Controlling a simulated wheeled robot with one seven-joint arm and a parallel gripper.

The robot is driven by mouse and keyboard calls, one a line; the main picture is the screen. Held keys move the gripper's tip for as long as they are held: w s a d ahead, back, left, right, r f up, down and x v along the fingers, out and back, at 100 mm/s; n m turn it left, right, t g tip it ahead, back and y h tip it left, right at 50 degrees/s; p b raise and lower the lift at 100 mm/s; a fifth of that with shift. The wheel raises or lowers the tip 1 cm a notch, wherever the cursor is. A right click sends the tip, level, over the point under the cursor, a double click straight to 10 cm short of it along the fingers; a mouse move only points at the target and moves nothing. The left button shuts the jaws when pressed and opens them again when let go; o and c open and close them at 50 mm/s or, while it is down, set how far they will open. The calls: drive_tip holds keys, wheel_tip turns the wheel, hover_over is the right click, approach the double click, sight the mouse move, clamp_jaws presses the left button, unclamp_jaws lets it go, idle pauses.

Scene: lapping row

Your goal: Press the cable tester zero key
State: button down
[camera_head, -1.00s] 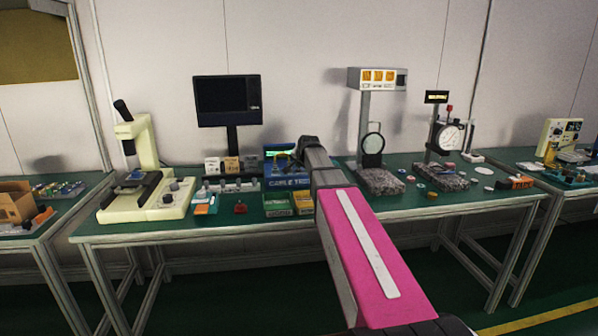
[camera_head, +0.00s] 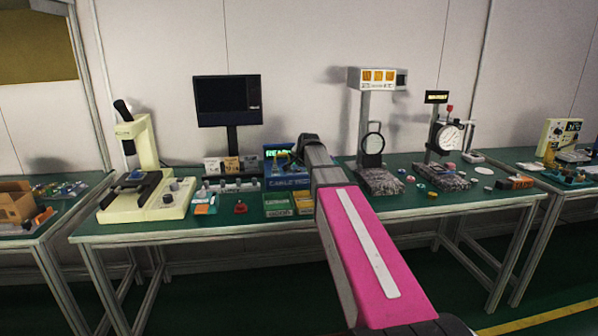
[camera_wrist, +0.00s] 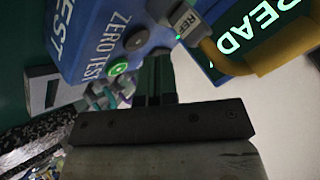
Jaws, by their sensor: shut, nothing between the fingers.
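The blue cable tester (camera_head: 288,184) stands on the bench, partly hidden behind my arm in the head view. In the wrist view its blue panel (camera_wrist: 85,30) carries the words ZERO and TEST. A dark round key (camera_wrist: 136,40) sits beside ZERO, and a green-lit key (camera_wrist: 118,68) beside TEST. Its display (camera_wrist: 240,35) glows green, reading READ with the rest cut off. My gripper (camera_wrist: 157,62) is shut and empty, its fingertips close to the dark zero key. I cannot tell whether they touch it.
A yellow cable (camera_wrist: 240,60) arches from a grey plug on the tester, close to the fingers. Green and yellow boxes (camera_head: 278,204) stand in front of the tester. A monitor (camera_head: 228,101) stands left, and a stand with a round lens (camera_head: 373,143) stands right.

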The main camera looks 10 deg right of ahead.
sight(300, 170)
drive_tip(key=shift+r, duration=0.1)
wheel_tip(300, 170, up, 6)
drive_tip(key=shift+f, duration=0.1)
idle(0.6)
idle(0.5)
